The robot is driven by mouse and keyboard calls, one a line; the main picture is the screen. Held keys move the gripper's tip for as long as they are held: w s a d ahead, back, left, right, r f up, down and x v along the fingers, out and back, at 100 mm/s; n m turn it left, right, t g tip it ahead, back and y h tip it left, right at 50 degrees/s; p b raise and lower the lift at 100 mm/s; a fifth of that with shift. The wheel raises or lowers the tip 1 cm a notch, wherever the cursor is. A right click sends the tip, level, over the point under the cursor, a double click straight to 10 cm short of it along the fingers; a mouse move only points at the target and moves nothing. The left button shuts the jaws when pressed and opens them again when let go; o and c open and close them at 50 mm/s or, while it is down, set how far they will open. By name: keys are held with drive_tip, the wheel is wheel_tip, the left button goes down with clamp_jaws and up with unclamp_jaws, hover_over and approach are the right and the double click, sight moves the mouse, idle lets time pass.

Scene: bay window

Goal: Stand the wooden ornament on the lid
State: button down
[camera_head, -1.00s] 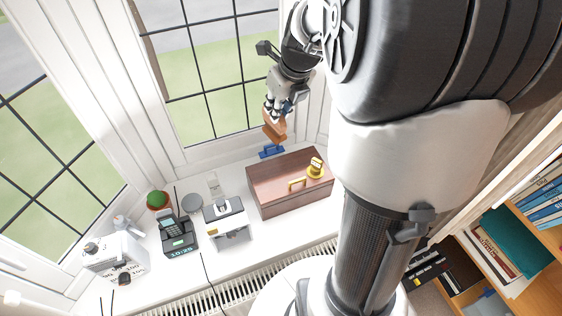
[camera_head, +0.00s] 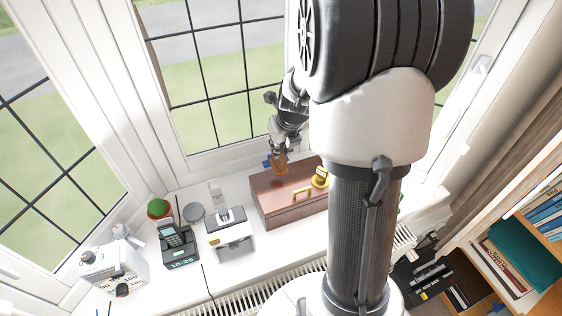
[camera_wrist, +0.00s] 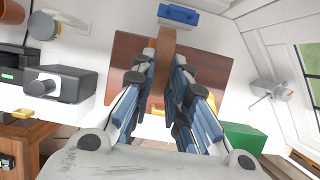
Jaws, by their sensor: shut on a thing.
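My gripper (camera_head: 281,150) is shut on the wooden ornament (camera_head: 280,165), a flat orange-brown piece that hangs below the fingers. In the wrist view the ornament (camera_wrist: 164,58) sits between the fingers (camera_wrist: 160,72), its far end pointing away from me. The lid (camera_head: 278,190) is the dark brown top of a wooden box on the sill, with a yellow handle (camera_head: 300,193) and a round yellow thing (camera_head: 320,177) on it. The ornament shows over the lid's back left part; I cannot tell the gap between them. My arm hides the box's right end in the head view.
A blue object (camera_wrist: 178,14) lies beyond the box. A white-and-black device (camera_head: 229,233), a phone with a clock (camera_head: 177,243), a grey disc (camera_head: 194,212) and a potted cactus (camera_head: 158,208) stand left of the box. A green box (camera_wrist: 243,139) shows in the wrist view. Window panes rise close behind.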

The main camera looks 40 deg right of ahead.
sight(281, 159)
drive_tip(key=shift+f+b, duration=0.9)
drive_tip(key=shift+f, duration=1.6)
drive_tip(key=shift+f, duration=0.2)
drive_tip(key=c, duration=1.6)
unclamp_jaws()
drive_tip(key=shift+o, duration=0.2)
